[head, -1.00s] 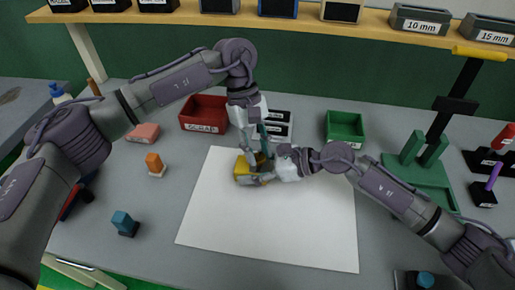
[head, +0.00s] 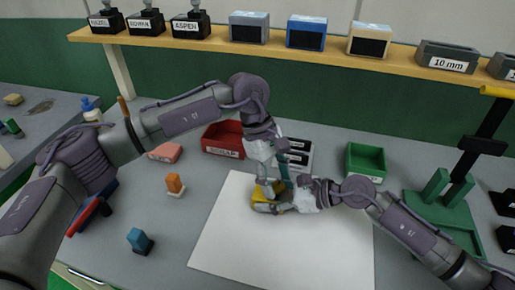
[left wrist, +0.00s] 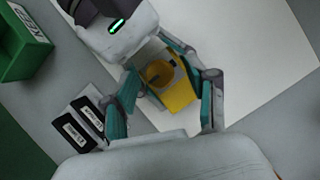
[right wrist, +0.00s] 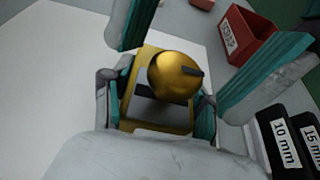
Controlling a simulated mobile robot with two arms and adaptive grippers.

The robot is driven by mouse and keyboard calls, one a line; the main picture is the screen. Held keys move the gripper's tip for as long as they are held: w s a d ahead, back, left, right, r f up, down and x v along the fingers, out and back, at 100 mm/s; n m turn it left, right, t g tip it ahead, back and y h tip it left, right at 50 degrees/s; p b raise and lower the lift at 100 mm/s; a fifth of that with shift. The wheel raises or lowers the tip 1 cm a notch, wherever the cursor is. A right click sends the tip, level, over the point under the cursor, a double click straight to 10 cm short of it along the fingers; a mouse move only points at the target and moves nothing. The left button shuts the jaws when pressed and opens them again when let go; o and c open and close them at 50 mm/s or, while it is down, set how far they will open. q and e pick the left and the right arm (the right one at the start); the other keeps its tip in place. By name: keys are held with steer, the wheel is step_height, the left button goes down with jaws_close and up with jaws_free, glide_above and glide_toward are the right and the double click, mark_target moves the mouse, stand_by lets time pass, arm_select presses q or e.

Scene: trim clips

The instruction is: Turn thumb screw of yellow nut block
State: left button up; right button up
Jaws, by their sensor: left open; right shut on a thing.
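The yellow nut block (head: 262,199) is at the upper left of the white sheet, mostly covered by my grippers. In the right wrist view its round golden thumb screw (right wrist: 172,76) has a dark slot and faces the camera. The screw also shows in the left wrist view (left wrist: 159,74). My right gripper (right wrist: 158,100) is shut on the block, with its teal fingers on either side. My left gripper (left wrist: 168,80) reaches down from above. It is open, its fingers spread on both sides of the screw and block; contact with the screw cannot be told.
The white sheet (head: 300,245) has clear room in front and right. A red scrap bin (head: 222,141), black-labelled boxes (head: 299,152) and a green bin (head: 365,162) stand behind. A green stand (head: 440,210) is right.

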arm_select(q)
steer(key=n+t, duration=0.1)
steer(key=n, duration=0.1)
steer(key=n+t, duration=0.1)
steer(key=n, duration=0.2)
steer(key=shift+s+h, duration=0.2)
steer(key=shift+h, duration=0.2)
steer(key=n+t, duration=0.1)
steer(key=n, duration=0.3)
steer(key=shift+s+n+t, duration=0.15)
steer(key=shift+n+t, duration=0.25)
steer(key=v, duration=1.2)
arm_select(e)
steer(key=o, duration=1.4)
